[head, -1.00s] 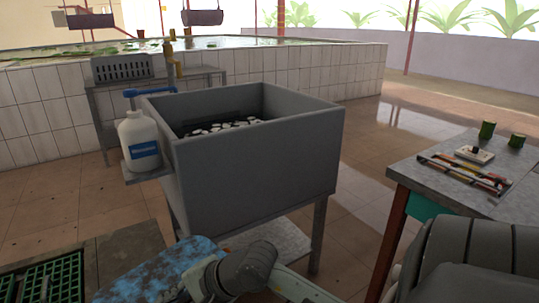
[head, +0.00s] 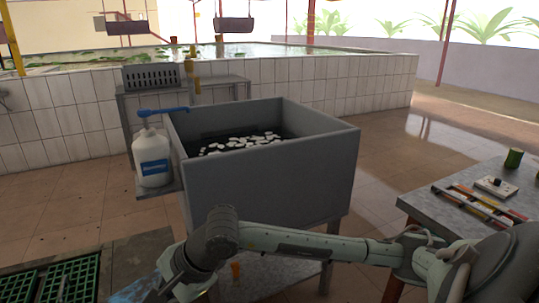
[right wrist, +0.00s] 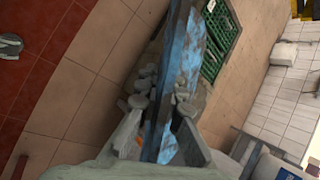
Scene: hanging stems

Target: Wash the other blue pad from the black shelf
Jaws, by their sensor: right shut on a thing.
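A blue pad with worn, brownish patches (right wrist: 182,75) stands edge-on between the fingers of my right gripper (right wrist: 163,108) in the right wrist view. The fingers are shut on it. In the head view only a bit of the blue pad (head: 137,291) shows at the bottom edge, beside my right gripper, which is mostly hidden by its own arm. A grey sink (head: 270,175) with dark water and several white floating pieces stands beyond the arm. The pad is outside the sink, in front of it. I cannot make out a black shelf. My left gripper is not in view.
A white bottle with a blue pump (head: 152,157) stands on a ledge at the sink's left. Green crates (head: 72,282) lie at the lower left. A grey table (head: 455,213) with several small items stands at the right. A tiled pool wall runs behind.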

